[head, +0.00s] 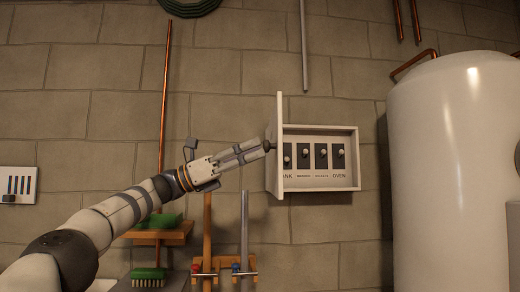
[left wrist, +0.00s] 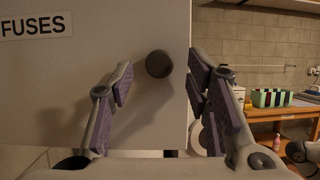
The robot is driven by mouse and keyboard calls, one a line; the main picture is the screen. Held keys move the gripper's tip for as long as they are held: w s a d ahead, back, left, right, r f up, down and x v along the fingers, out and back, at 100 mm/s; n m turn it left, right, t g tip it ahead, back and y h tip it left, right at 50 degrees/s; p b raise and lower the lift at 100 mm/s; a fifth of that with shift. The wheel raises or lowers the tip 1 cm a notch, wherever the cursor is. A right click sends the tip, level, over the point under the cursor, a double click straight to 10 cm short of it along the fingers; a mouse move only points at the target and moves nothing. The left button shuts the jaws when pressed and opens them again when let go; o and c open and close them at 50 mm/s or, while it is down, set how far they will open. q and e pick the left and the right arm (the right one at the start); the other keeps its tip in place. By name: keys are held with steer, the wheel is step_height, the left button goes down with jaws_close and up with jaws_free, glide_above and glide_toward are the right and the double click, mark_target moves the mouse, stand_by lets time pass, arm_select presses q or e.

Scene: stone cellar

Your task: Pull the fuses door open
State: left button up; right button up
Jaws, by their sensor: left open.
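The fuses door (head: 280,120) stands swung out from the wall box (head: 322,181), seen nearly edge-on in the head view. Behind it the box shows a row of black switches, with labels partly hidden by the door. In the left wrist view the door's pale face (left wrist: 100,60) fills the left and middle, with its FUSES label (left wrist: 33,27). The dark round knob (left wrist: 159,64) sits between the spread fingers of my left gripper (left wrist: 160,78). The gripper (head: 263,148) is open at the door's outer face; I see no finger clearly touching the knob. My right gripper is out of view.
A large white tank (head: 450,170) stands right of the box. Below my left arm are a wooden shelf (head: 160,235) and a green brush (head: 149,273). Upright pipes with valves (head: 242,240) run below the box. The wrist view shows a wooden table (left wrist: 285,112) beyond the door.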

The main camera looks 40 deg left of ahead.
arm_select(q)
steer(key=v, duration=0.9)
steer(key=shift+s+a, duration=0.25)
steer(key=shift+a, duration=0.05)
steer(key=shift+f, duration=0.1)
